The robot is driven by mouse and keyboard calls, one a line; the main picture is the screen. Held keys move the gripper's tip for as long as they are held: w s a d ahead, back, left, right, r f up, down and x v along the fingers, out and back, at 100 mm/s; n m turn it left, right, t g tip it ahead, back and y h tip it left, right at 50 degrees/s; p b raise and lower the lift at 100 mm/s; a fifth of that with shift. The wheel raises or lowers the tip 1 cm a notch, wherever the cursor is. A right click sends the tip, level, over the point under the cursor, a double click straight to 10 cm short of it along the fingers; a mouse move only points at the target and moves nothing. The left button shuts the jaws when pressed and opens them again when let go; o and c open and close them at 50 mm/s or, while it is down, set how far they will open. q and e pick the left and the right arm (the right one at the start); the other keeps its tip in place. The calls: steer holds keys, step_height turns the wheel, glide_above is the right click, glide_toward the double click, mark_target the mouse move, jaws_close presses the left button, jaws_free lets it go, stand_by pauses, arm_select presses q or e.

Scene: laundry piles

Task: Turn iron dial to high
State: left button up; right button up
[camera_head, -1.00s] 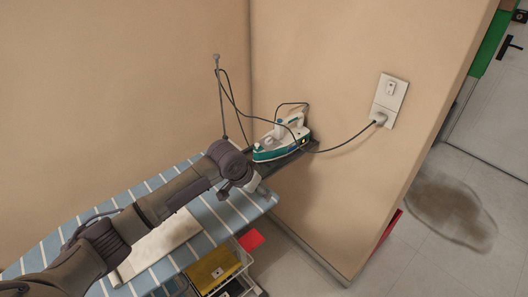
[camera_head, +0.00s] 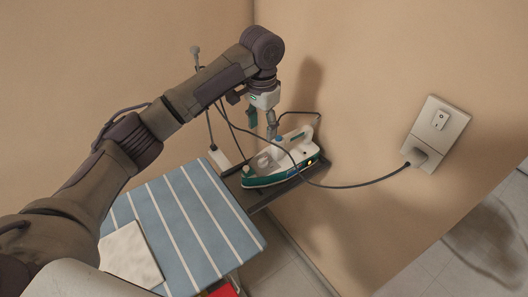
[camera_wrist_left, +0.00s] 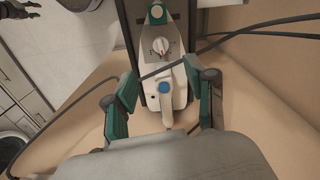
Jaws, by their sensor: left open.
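The iron (camera_head: 284,168), white and teal, sits on a dark rest at the end of the ironing board. Its dial (camera_wrist_left: 161,46), white with a red mark, faces up in the left wrist view. I cannot read the setting. My left gripper (camera_head: 262,126) hangs just above the iron's handle end, pointing down. In the left wrist view its open fingers (camera_wrist_left: 161,88) stand on either side of the iron's body, with nothing held. The dial lies beyond the fingertips in that view. My right gripper is not clearly seen.
A dark cord runs from the iron to the wall outlet (camera_head: 437,135) and crosses over the iron. The striped ironing board (camera_head: 190,222) carries a folded pale cloth (camera_head: 130,255). The wall stands close behind the iron. A dark stain (camera_head: 490,238) marks the floor at right.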

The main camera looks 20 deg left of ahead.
arm_select(q)
steer(key=p, duration=0.1)
glide_above(262, 160)
step_height(262, 160, down, 6)
steer(key=shift+r, duration=0.25)
step_height(262, 160, down, 6)
steer(key=shift+w+r+p, duration=0.1)
steer(key=shift+r+p, duration=0.05)
steer(key=shift+p, duration=0.3)
steer(key=shift+f, duration=0.65)
jaws_close()
arm_select(e)
steer(key=shift+s+r, duration=0.25)
steer(key=shift+r, duration=0.35)
steer(key=shift+s+r, duration=0.25)
steer(key=shift+r, duration=0.3)
